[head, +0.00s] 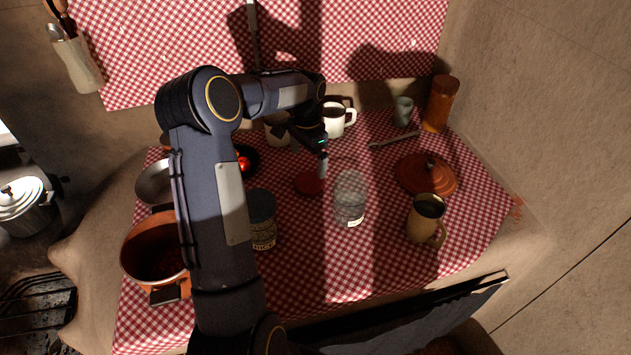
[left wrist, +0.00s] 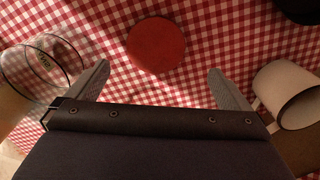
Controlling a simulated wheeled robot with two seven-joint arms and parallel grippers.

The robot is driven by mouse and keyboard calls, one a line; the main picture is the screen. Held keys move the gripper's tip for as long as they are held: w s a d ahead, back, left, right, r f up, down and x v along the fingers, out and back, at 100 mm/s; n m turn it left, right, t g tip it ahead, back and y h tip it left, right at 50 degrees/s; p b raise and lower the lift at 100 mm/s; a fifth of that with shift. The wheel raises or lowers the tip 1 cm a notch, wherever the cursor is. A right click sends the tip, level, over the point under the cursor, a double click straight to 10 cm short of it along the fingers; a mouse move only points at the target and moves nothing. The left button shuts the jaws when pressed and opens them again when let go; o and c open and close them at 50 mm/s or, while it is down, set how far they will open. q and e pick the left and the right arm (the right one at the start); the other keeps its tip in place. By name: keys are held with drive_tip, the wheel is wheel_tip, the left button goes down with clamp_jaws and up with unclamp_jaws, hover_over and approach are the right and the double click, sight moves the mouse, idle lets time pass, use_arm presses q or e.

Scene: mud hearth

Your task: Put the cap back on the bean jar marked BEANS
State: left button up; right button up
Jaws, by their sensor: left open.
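A flat round red cap (head: 309,183) lies on the checked cloth, and in the left wrist view the red disc (left wrist: 156,45) lies just beyond and between my fingertips. A clear glass jar (head: 350,200) with a small white label stands open to its right; its lettering is too small to read for sure. In the left wrist view the glass jar (left wrist: 42,72) is at the left edge. My left gripper (left wrist: 160,85) is open and empty above the cloth, over the cap; in the head view it (head: 322,165) is seen edge-on. My right gripper is not in view.
A dark patterned jar (head: 262,222) stands left of the glass jar. A white mug (head: 334,122) is close behind my gripper, also near the right finger (left wrist: 285,95). A tan mug (head: 425,220), red lid (head: 426,174), spoon-like tool (head: 394,140) and orange pot (head: 150,250) stand around.

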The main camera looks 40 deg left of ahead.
sight(310, 182)
use_arm(q)
drive_tip(key=shift+f, duration=1.3)
drive_tip(key=shift+f, duration=0.1)
drive_tip(key=f, duration=0.3)
drive_tip(key=f+p, duration=0.1)
drive_tip(key=f, duration=0.1)
drive_tip(key=shift+d, duration=0.3)
drive_tip(key=c, duration=0.9)
